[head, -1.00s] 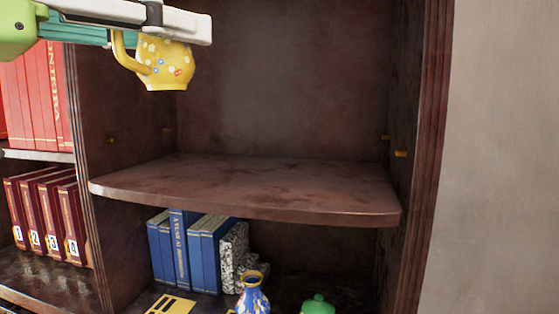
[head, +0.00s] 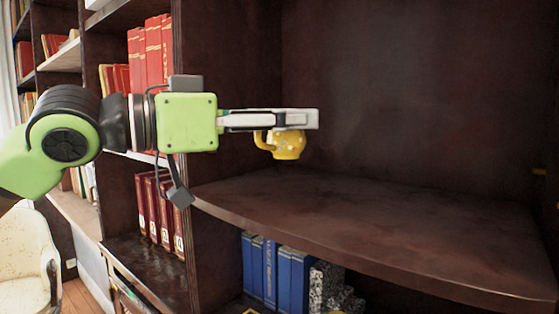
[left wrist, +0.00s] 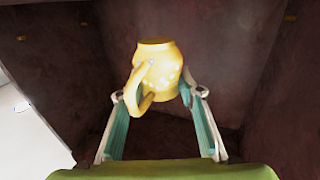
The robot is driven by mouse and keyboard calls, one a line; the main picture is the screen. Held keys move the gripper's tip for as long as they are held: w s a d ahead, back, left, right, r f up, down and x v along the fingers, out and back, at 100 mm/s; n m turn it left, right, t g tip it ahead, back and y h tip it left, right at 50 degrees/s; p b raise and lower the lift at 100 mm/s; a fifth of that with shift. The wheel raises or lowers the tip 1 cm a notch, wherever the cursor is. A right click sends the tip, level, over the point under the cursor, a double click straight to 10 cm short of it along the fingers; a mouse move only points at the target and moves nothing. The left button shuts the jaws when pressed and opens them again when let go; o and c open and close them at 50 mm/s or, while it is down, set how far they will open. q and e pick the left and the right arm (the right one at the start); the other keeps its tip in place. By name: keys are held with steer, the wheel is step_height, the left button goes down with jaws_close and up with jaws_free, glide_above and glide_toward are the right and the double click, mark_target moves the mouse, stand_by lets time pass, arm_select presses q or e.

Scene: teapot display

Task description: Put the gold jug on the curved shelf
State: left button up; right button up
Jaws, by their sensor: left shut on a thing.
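The gold jug (head: 289,146) is yellow with small flowers and a handle on its left. My left gripper (head: 312,119) is shut on its upper part. The jug hangs below the fingers, seemingly upright, over the left part of the curved shelf (head: 390,220), with a small gap beneath it. The shelf is dark reddish brown and its visible top is bare. In the left wrist view the jug (left wrist: 162,68) sits between the tips of the left gripper (left wrist: 157,94), with its handle toward the camera. My right gripper is not in view.
A dark upright panel (head: 222,90) stands left of the shelf bay, with red books (head: 152,52) beyond it. Blue books (head: 270,268) stand under the shelf. A pale chair (head: 25,262) is at the lower left. The shelf is clear to the jug's right.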

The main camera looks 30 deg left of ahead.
mark_target(277, 137)
arm_select(q)
steer(key=shift+w+a+f, duration=0.15)
steer(key=shift+a+f, duration=0.25)
steer(key=shift+f, duration=0.2)
steer(key=shift+w+a+f, duration=0.1)
steer(key=shift+a+f, duration=0.3)
steer(key=shift+f, duration=0.15)
steer(key=shift+w+a+f+b, duration=0.1)
steer(key=shift+a+f+b, duration=0.1)
steer(key=shift+b, duration=0.1)
steer(key=shift+w+a+f, duration=0.25)
steer(key=shift+f, duration=0.25)
steer(key=shift+d+f+b, duration=0.1)
steer(key=shift+f+b, duration=0.2)
steer(key=shift+f, duration=1.1)
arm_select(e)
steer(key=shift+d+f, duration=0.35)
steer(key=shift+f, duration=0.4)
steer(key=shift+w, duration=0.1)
arm_select(q)
steer(key=shift+f, duration=0.15)
steer(key=o, duration=1.1)
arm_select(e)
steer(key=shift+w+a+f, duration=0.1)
